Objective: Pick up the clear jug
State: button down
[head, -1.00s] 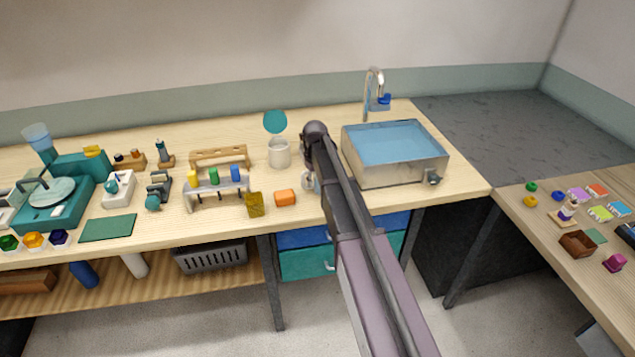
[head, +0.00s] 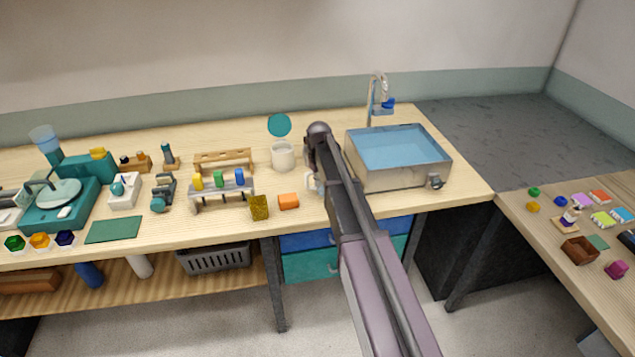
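My arm reaches forward over the bench, and its far end stands between the white pot and the sink. My gripper is hidden behind my own arm, so its fingers do not show. A small pale, glassy thing (head: 312,184) peeks out at the left edge of my arm, near the orange block. Most of it is covered, and I cannot tell whether it is the clear jug. No other thing on the bench is plainly a clear jug.
A sink basin (head: 398,175) with a tap (head: 373,95) is right of my arm. A side table (head: 520,215) stands at the right.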

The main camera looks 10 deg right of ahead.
jog(key=shift+r+p, duration=0.7)
jog(key=shift+r, duration=0.25)
jog(key=s+r+p, duration=0.1)
jog(key=s, duration=1.5)
jog(key=shift+r+p, duration=0.35)
jog(key=shift+r, duration=0.05)
jog(key=shift+r, duration=0.1)
notch_tip(320, 180, up, 12)
jog(key=p, duration=1.2)
jog(key=shift+s, duration=0.15)
